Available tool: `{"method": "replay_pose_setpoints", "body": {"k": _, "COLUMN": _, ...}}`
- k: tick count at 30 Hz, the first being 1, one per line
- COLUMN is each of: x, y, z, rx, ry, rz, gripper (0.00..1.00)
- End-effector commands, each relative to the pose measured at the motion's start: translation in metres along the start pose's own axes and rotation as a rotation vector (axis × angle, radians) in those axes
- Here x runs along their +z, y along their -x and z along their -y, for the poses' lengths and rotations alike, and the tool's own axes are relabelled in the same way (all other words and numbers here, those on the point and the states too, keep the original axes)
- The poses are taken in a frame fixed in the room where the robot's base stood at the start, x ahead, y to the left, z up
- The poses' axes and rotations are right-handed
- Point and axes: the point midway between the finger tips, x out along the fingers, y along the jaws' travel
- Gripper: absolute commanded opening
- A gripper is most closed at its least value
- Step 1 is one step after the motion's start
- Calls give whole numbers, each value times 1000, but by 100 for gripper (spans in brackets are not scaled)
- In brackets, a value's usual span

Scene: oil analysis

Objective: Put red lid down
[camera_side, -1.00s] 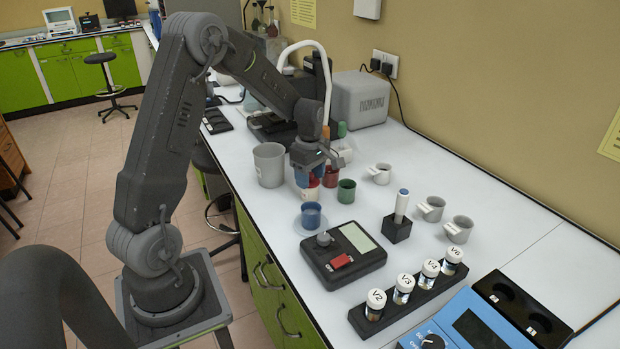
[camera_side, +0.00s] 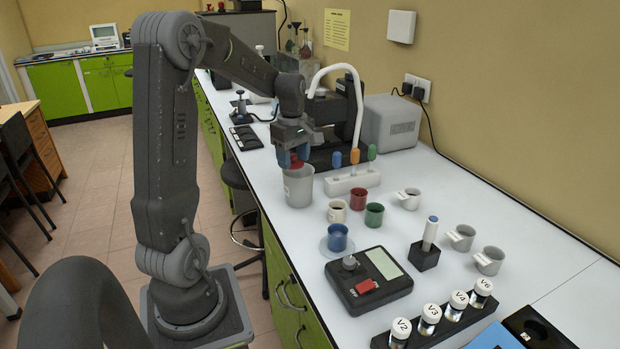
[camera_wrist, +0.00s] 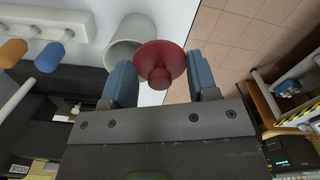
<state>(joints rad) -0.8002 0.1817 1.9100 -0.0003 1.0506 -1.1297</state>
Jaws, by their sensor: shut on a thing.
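The red lid (camera_wrist: 160,62) is a disc with a round knob. It sits between the blue fingers of my gripper (camera_wrist: 161,78), which is shut on it. In the side view my gripper (camera_side: 293,157) holds the lid (camera_side: 297,164) above the large grey beaker (camera_side: 299,190). The beaker also shows beside the lid in the wrist view (camera_wrist: 121,50). The lid overlaps the beaker's rim in the picture, and I cannot tell the gap between them. A red cup (camera_side: 358,200) stands on the white bench (camera_side: 440,215), with no lid on it.
A white cup (camera_side: 337,212), a green cup (camera_side: 374,215) and a blue cup (camera_side: 337,238) stand near the red one. A white rack (camera_side: 352,181) with coloured-tipped sticks is right of the beaker. A black scale (camera_side: 368,285) sits in front. The bench's left edge is close to the beaker.

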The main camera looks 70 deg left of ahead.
Motion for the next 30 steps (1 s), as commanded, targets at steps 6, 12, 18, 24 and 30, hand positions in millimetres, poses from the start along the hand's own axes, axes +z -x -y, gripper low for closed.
{"method": "replay_pose_setpoints", "body": {"k": 6, "x": -25, "y": -16, "z": 51, "rx": -1, "ry": -34, "rz": 1, "gripper": 32}}
{"method": "replay_pose_setpoints", "body": {"k": 12, "x": -34, "y": -35, "z": 94, "rx": 0, "ry": -78, "rz": 0, "gripper": 32}}
{"method": "replay_pose_setpoints", "body": {"k": 18, "x": -23, "y": -51, "z": 95, "rx": -2, "ry": -103, "rz": 1, "gripper": 32}}
{"method": "replay_pose_setpoints", "body": {"k": 24, "x": 10, "y": -77, "z": 66, "rx": -5, "ry": -106, "rz": 3, "gripper": 32}}
{"method": "replay_pose_setpoints", "body": {"k": 30, "x": 39, "y": -100, "z": 40, "rx": -3, "ry": -102, "rz": 1, "gripper": 32}}
